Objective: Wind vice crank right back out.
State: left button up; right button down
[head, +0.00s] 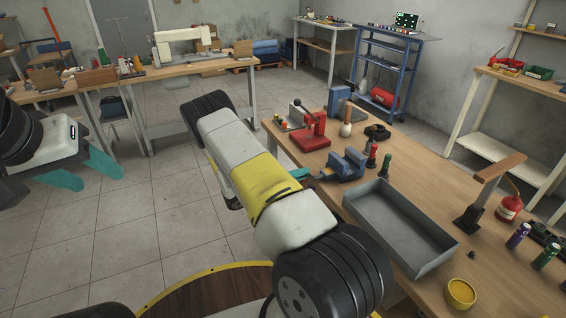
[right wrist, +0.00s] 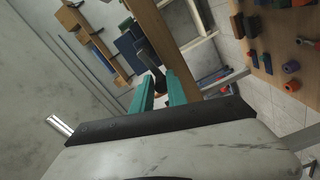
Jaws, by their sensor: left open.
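A blue vice (head: 345,165) stands at the near-left edge of the wooden workbench (head: 430,175) in the head view. I cannot make out its crank; my right arm covers the space beside it. A teal part of my right gripper (head: 299,173) shows past that arm, just left of the vice. In the right wrist view, the teal fingers of my right gripper (right wrist: 159,76) stand apart, with a dark shape seen between or behind their tips. I see no clear grip on anything. My left gripper (head: 92,174) is open and empty at the far left, away from the bench.
A grey tray (head: 377,238) lies right of the vice. A red press (head: 311,132) stands behind it, with a second blue device (head: 340,100) farther back. Red and green screwdrivers stand by the vice. A yellow pot (head: 460,293) is near the front.

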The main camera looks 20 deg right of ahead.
jog(key=shift+f, duration=0.15)
jog(key=f+n, duration=0.1)
jog(key=n, duration=0.2)
jog(key=s+f+n, duration=0.1)
jog(key=n, duration=0.2)
jog(key=f+n, duration=0.1)
jog(key=n, duration=0.1)
jog(key=shift+s+n, duration=0.3)
jog(key=shift+n, duration=0.1)
jog(key=s+n, duration=0.2)
jog(key=n, duration=0.3)
jog(key=s+n, duration=0.2)
jog(key=n, duration=0.4)
jog(key=s+n, duration=0.2)
jog(key=n, duration=0.4)
jog(key=shift+d+r, duration=0.15)
jog(key=shift+d, duration=0.1)
jog(key=shift+s+d+r+n, duration=0.15)
jog(key=shift+r+n, duration=0.35)
jog(key=shift+n, duration=0.8)
jog(key=shift+s+a+r+n, duration=0.15)
jog(key=shift+r+n, duration=0.35)
jog(key=shift+n, duration=0.8)
jog(key=shift+s+d+r+n, duration=0.1)
jog(key=shift+s+r+n, duration=0.3)
jog(key=shift+n, duration=0.9)
jog(key=shift+w+r, duration=0.15)
jog(key=shift+w, duration=0.05)
